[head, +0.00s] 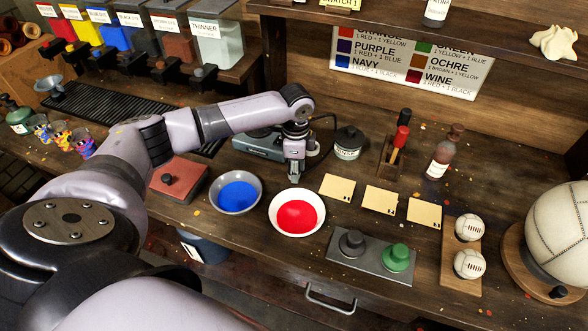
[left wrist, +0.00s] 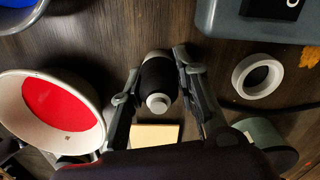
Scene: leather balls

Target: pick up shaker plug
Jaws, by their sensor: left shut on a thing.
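My left gripper (head: 295,176) is low over the bench, just behind the red paint bowl and beside the grey-blue shaker (head: 258,143). In the left wrist view its two fingers (left wrist: 157,85) are on either side of a black cylindrical piece, which looks like the shaker plug (left wrist: 157,76). The piece has a grey end and a small pale stub facing the camera. The gripper is shut on it. In the head view the gripper mostly hides the piece. A dark cord (head: 333,126) arcs from near the wrist. My right gripper is not in view.
The red paint bowl (head: 297,211) and blue paint bowl (head: 237,191) stand in front of the gripper. A white ring (left wrist: 257,76) and a dark lidded jar (head: 347,143) are close by. Blank cards (head: 338,187) lie to the right. A bottle (head: 440,158) stands farther right.

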